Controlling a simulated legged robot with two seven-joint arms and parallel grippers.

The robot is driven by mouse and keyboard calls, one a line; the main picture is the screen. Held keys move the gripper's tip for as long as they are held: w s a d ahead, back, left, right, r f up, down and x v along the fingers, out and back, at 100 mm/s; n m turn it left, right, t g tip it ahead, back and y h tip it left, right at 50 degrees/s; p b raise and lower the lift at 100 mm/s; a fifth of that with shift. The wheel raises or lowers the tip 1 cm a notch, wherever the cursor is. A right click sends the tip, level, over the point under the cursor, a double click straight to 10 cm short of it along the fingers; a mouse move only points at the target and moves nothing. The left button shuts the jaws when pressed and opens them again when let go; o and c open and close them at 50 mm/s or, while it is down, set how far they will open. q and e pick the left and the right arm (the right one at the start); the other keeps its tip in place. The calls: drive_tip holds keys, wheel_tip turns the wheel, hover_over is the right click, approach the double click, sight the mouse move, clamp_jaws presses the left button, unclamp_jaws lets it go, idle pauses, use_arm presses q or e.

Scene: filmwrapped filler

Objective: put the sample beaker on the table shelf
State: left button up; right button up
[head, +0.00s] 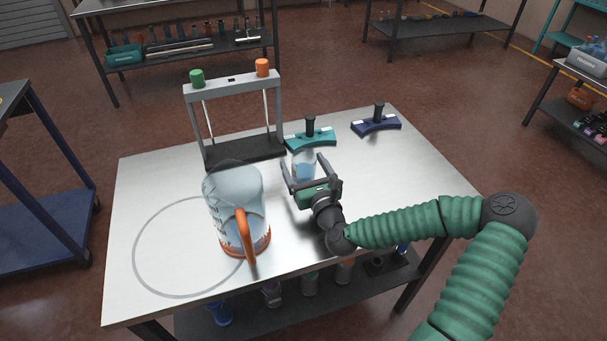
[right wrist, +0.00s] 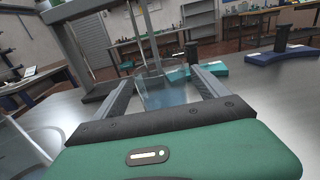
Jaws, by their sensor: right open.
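The sample beaker (head: 304,163) is a small clear glass with pale blue liquid, upright on the metal table top (head: 400,165). My right gripper (head: 304,172) is open, its fingers on either side of the beaker. The right wrist view shows the beaker (right wrist: 166,94) between the two finger ends; whether either finger touches it I cannot tell. The dark table shelf (head: 250,319) lies under the table top and holds several small vessels. My left gripper is in neither view.
A large clear jug (head: 233,190) with an orange handle stands left of my right gripper. A grey frame (head: 232,86) with green and orange knobs stands behind. Teal (head: 311,138) and navy (head: 377,124) stands sit at the back. The table's right part is clear.

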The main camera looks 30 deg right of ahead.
drive_tip(key=shift+w+d, duration=0.1)
drive_tip(key=shift+w, duration=0.2)
drive_tip(key=shift+d+f, duration=0.1)
drive_tip(key=shift+d, duration=0.1)
drive_tip(key=c, duration=0.5)
clamp_jaws()
